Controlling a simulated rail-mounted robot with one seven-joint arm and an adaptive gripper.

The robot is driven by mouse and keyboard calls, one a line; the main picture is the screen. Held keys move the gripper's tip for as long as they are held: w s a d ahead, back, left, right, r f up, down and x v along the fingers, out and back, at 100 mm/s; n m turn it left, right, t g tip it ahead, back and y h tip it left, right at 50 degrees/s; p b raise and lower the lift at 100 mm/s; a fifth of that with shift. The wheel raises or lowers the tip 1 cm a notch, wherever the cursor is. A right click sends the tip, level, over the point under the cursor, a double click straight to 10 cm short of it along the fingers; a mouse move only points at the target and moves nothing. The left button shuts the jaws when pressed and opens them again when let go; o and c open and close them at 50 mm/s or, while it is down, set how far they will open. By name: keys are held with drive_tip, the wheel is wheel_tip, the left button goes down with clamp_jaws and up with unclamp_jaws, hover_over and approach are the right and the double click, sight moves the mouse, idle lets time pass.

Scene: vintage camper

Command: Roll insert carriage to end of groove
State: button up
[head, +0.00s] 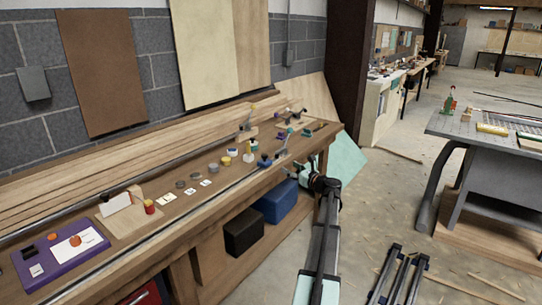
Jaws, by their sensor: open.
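The wooden workbench (130,228) runs from the lower left to the middle of the head view. A long thin groove or rail line (190,205) runs along its front edge. A small dark blue piece (265,161) sits at that line near the bench's far end; it may be the insert carriage, but it is too small to be sure. My gripper (292,171) is open at the bench's front edge, to the right of and slightly below the blue piece, and looks apart from it. Its fingertips are small and partly unclear.
A purple board (62,251), a wooden block with a white card (117,203), pale cards and small discs (181,184) lie on the bench. Blue (281,201) and black (244,233) bins stand beneath.

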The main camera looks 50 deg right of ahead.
sight(267, 156)
drive_tip(key=shift+m, duration=0.4)
drive_tip(key=p+x, duration=0.1)
drive_tip(key=x, duration=0.7)
drive_tip(key=p+x, duration=0.2)
drive_tip(key=x, duration=0.7)
drive_tip(key=shift+w+a+f, duration=0.1)
drive_tip(key=shift+w+a, duration=0.1)
drive_tip(key=shift+w, duration=0.05)
drive_tip(key=shift+a, duration=0.1)
clamp_jaws()
